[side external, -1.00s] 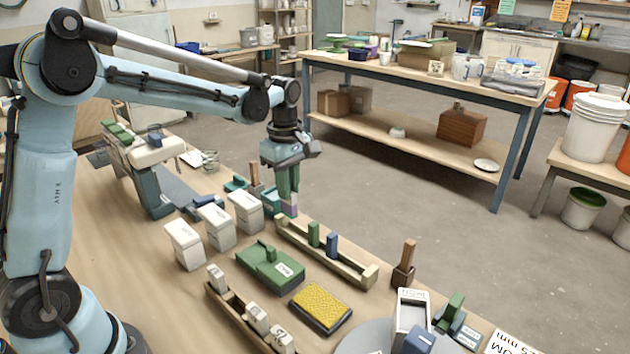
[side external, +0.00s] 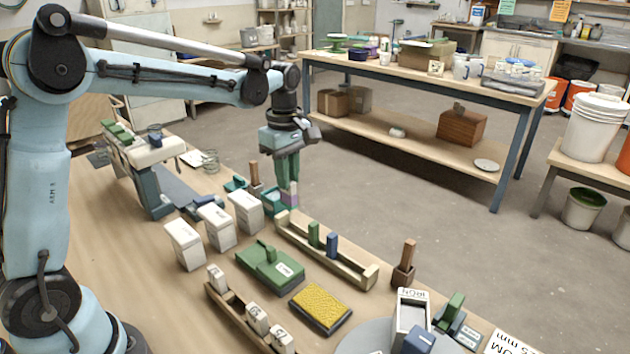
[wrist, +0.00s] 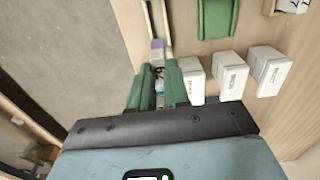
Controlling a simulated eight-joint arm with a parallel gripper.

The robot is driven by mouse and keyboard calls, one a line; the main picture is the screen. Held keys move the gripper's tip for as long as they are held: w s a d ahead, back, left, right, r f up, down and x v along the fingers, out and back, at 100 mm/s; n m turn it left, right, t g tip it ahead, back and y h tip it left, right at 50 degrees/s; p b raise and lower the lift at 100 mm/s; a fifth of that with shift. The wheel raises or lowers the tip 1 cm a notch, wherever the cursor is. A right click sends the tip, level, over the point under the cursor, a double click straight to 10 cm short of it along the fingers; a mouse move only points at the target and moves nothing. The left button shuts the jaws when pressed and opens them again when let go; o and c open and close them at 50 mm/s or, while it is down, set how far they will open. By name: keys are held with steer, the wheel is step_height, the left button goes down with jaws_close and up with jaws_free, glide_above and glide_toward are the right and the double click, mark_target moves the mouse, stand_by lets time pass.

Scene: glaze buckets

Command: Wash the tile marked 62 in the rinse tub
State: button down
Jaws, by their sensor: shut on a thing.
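My gripper (side external: 289,182) points down above the far left end of the long wooden rack (side external: 345,268). Its green fingers are shut on a small tile with a purple and pale surface (side external: 290,199). The tile also shows between the fingers in the wrist view (wrist: 157,55), with a dark mark partly hidden that I cannot read for sure. The tile looks raised to about the rack's end or above it. I cannot tell for certain which container is the rinse tub.
The rack holds a green block (side external: 313,234) and a blue block (side external: 332,244). Several white labelled boxes (side external: 184,247) stand left of it. A green lidded tray (side external: 262,276), a yellow pad (side external: 321,306) and a white container (side external: 411,298) are nearer the camera.

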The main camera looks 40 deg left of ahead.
steer(key=w+a, duration=0.3)
steer(key=a, duration=0.5)
steer(key=shift+a+f, duration=0.2)
steer(key=shift+f, duration=0.05)
stand_by(0.4)
stand_by(0.5)
steer(key=shift+f, duration=3.3)
steer(key=shift+r, duration=0.15)
